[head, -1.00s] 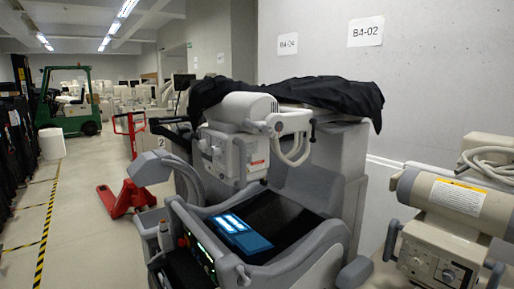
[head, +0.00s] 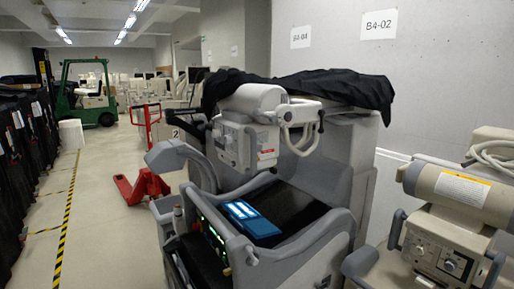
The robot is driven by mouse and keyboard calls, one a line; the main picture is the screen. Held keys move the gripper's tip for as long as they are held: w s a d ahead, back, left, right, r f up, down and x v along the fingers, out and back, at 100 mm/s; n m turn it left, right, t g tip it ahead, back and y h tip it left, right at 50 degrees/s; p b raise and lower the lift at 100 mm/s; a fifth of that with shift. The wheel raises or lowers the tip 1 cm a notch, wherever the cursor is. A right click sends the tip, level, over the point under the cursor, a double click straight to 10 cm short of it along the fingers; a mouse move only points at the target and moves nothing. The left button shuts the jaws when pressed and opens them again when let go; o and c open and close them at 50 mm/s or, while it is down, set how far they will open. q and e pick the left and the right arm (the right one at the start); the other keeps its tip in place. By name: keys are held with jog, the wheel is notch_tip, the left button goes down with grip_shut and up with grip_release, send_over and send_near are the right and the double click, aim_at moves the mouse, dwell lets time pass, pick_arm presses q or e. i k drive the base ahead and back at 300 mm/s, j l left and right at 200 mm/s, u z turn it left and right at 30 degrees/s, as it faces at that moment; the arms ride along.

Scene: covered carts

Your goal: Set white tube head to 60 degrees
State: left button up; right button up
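The white tube head (head: 258,101) is at the middle of the head view, on top of the grey mobile cart. It is a white cylinder with a boxy control panel (head: 234,142) below it and a white curved handle (head: 300,128) at its right. Its angle reading is too small to make out. A beige tube head (head: 458,187) with a yellow-edged label sits on another unit at the right edge. Neither of my grippers is in view.
A black cover (head: 300,88) lies over the cart's (head: 335,195) top. A blue lit tablet (head: 247,218) lies on its deck. A red pallet jack (head: 143,186) and green forklift (head: 84,98) stand behind. The taped aisle at left is mostly clear.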

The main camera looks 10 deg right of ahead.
aim_at(255, 147)
jog(key=k+z, duration=0.35)
jog(key=k+l+z, duration=0.1)
jog(key=z, duration=0.25)
jog(key=j+z, duration=0.15)
jog(key=z, duration=1.45)
jog(key=j, duration=2.3)
